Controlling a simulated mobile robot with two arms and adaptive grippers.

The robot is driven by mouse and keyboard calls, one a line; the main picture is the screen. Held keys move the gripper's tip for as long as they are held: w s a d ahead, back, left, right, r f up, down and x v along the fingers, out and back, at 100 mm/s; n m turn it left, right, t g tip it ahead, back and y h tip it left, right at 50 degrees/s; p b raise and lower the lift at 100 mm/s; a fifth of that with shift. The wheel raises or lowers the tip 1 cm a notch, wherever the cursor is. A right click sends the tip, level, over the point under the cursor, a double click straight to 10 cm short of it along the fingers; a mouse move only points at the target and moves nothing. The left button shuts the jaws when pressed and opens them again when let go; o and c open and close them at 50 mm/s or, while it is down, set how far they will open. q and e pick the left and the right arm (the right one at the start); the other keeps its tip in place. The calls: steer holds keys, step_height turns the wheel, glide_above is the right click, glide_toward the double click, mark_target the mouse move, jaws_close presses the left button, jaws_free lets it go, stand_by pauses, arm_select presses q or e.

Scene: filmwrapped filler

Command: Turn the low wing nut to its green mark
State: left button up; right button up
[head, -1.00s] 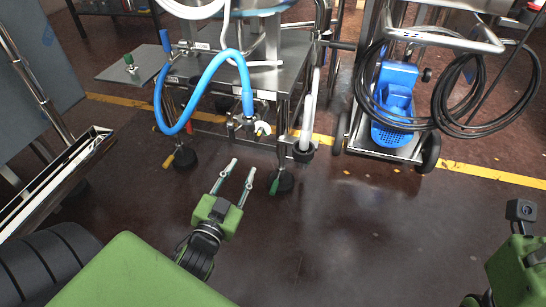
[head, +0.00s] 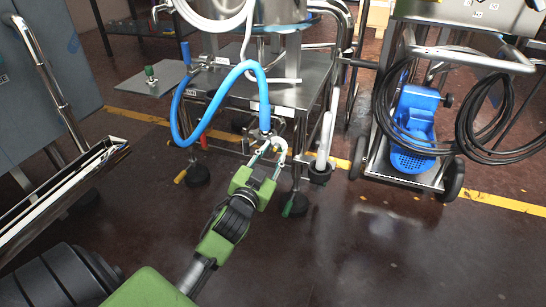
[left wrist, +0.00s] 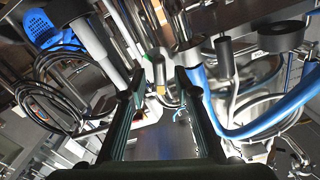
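My left gripper (head: 271,151) reaches in under the front of the steel machine table (head: 305,92), with its two fingers apart. Its fingertips are at the low fittings, by a small white curved piece (head: 281,143). In the left wrist view the open fingers (left wrist: 160,77) show with a gap between them. A small grey cylinder (left wrist: 159,68) with a brass-coloured end shows in that gap, beyond the tips. I cannot tell whether the fingers touch anything. The wing nut and its green mark are too small or hidden to make out. My right gripper is out of view.
A blue hose (head: 197,122) loops down left of the gripper. A white pipe (head: 325,138) stands to its right. Green (head: 294,204) and yellow (head: 180,177) handles sit low near the table feet. A trolley with a blue pump (head: 413,125) stands right.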

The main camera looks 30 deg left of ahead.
arm_select(q)
steer(key=shift+w, duration=0.2)
jaws_close()
